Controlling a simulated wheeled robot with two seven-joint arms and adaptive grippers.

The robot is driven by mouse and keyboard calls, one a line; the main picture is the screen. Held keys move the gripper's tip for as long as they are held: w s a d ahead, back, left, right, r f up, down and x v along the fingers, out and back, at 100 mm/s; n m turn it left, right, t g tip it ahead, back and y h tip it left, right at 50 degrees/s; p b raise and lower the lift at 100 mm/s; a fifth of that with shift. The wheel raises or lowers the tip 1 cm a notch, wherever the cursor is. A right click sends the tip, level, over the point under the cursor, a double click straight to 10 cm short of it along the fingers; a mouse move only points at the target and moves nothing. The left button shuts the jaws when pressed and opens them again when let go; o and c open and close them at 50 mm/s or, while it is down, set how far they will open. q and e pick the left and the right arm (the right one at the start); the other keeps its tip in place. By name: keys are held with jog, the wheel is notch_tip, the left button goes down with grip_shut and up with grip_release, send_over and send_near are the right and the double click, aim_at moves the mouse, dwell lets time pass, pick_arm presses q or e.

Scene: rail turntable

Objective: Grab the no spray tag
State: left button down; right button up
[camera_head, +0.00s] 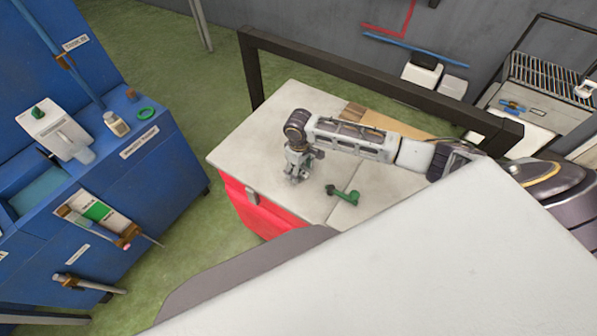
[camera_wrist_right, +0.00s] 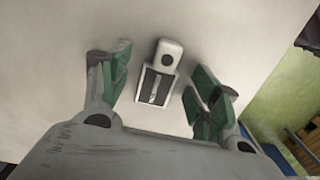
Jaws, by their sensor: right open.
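The tag, a small white piece with a round dark hole and a black label panel, lies flat on the pale table top in the right wrist view (camera_wrist_right: 168,54). The lettering on its label is too small to read. My right gripper (camera_head: 296,177) is over the left part of the white-topped table (camera_head: 262,135). In the right wrist view my right gripper (camera_wrist_right: 163,88) is open, with green-padded fingers either side of the tag and apart from it. In the head view I cannot make out the tag near the gripper. My left gripper is not in view.
A green tool-like part (camera_head: 343,195) lies on the table right of my right gripper. A dark frame bar (camera_head: 350,75) runs behind the table. A blue cabinet (camera_head: 150,155) with bottles and devices stands at the left, across green floor. A brown board (camera_head: 366,117) lies behind my arm.

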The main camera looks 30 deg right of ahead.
jog(key=c, duration=0.8)
jog(key=shift+c, duration=0.2)
notch_tip(320, 180, up, 10)
dwell(0.6)
dwell(0.4)
